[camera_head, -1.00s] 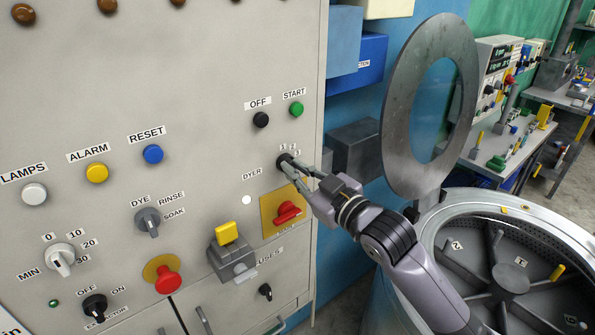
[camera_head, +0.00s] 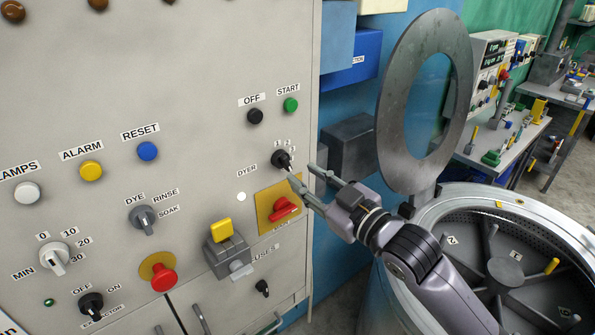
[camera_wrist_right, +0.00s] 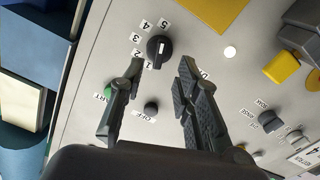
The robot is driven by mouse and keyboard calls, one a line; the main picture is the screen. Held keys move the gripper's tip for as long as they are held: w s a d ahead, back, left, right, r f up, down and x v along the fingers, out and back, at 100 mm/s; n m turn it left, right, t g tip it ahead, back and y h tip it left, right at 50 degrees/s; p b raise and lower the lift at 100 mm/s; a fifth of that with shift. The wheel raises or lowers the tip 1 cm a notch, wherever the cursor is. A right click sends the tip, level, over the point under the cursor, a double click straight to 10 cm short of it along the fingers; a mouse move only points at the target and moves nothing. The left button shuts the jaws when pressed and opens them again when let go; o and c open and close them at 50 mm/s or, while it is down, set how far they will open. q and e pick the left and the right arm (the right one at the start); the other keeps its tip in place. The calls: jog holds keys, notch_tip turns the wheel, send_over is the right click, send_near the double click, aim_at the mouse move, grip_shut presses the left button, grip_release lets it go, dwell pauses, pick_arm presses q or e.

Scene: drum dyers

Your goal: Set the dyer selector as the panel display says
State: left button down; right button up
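The dyer selector (camera_head: 281,159) is a black knob high on the right of the grey panel, above the red switch. It also shows in the wrist view (camera_wrist_right: 159,48), ringed by labels 1 to 5. A pale line marks its face; it seems to lean toward 5, but I cannot be sure. My right gripper (camera_head: 302,174) is open and empty, just right of the knob and apart from it. In the wrist view its fingers (camera_wrist_right: 160,66) spread on either side below the knob. A display (camera_head: 495,48) on the back-right panel has text too small to read. My left gripper is not in view.
A black OFF button (camera_head: 255,116) and green START button (camera_head: 291,105) sit above the selector. A red switch on a yellow plate (camera_head: 268,224) is below it. A large metal ring door (camera_head: 388,110) and open drum (camera_head: 440,215) stand close on the right.

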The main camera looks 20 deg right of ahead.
jog(key=shift+v, duration=1.2)
jog(key=shift+f, duration=0.1)
